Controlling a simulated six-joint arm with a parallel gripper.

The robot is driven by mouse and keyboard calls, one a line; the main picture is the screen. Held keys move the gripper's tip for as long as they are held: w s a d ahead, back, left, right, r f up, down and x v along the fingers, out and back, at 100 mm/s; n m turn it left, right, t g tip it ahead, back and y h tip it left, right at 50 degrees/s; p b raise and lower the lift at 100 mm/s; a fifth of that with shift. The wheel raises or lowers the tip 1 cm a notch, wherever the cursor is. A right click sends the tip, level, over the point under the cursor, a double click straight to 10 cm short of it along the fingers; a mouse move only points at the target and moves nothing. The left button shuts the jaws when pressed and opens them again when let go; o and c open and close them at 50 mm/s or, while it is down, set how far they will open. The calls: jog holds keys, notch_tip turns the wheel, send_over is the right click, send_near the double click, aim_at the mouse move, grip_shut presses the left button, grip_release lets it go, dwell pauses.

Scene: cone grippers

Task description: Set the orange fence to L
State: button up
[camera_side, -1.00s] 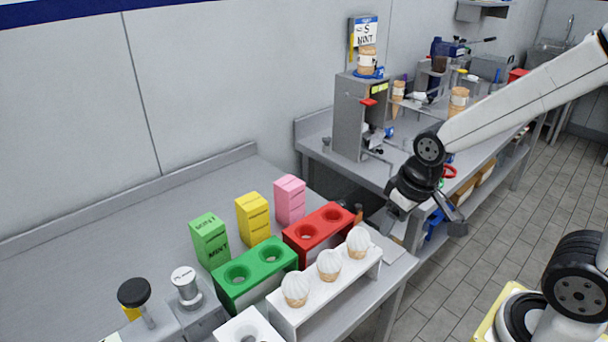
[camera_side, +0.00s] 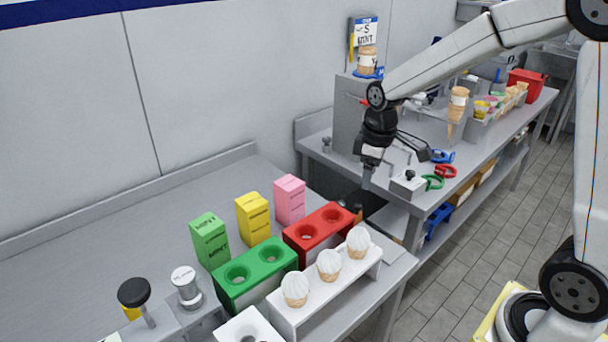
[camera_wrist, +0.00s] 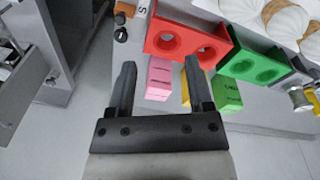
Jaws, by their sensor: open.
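A small orange piece (camera_wrist: 121,18), perhaps the orange fence, is at the top left of the wrist view. A black knob (camera_wrist: 121,35) is beside it, and a white label reading S (camera_wrist: 142,12) lies close by. It also shows as a small orange piece (camera_side: 358,211) behind the red holder in the side view. No L mark can be made out. My gripper (camera_wrist: 160,66) is open and empty. In the side view my gripper (camera_side: 369,180) hangs over the gap between the benches, above and behind the orange piece.
A red holder (camera_side: 300,240), green holder (camera_side: 230,292) and white rack (camera_side: 325,290) with white-topped cones fill the near bench edge. Pink (camera_side: 290,200), yellow (camera_side: 253,218) and green (camera_side: 210,242) boxes stand behind. The rear bench holds a grey machine (camera_side: 346,120). Left bench surface is free.

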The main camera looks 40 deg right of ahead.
jog(key=w+d+f+n+g, duration=0.1)
jog(key=w+d+n, duration=0.2)
jog(key=w+d, duration=0.3)
send_over(358, 205)
jog(key=shift+n, duration=0.4)
notch_tip(358, 205, down, 7)
jog(key=shift+r, duration=0.2)
jog(key=shift+f, duration=3.85)
grip_shut()
